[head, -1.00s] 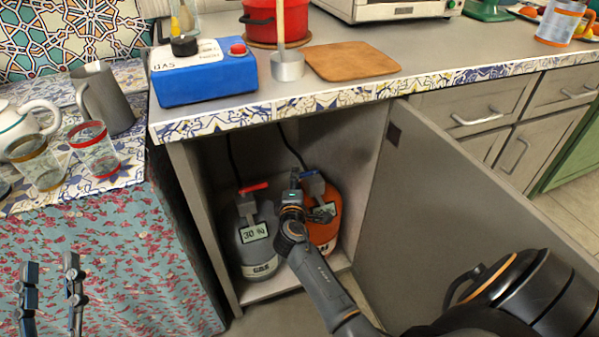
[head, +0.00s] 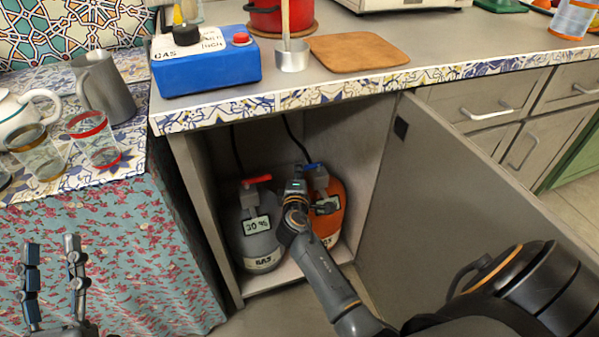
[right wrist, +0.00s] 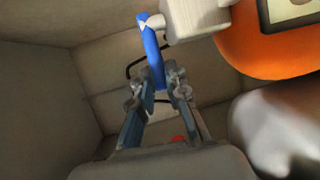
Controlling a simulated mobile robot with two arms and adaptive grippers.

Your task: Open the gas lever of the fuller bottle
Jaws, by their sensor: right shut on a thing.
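The grey gas bottle (head: 254,232) stands to the left with a red lever (head: 257,179) and a tag reading about 30 %. My left gripper (head: 51,245) is open and empty at the lower left.
The cabinet door (head: 440,200) is swung open to the right of my right arm. The cabinet's left side wall (head: 205,205) is close to the grey bottle. The blue gas box (head: 208,66) sits on the counter above. A cloth-covered table (head: 130,240) is at left.

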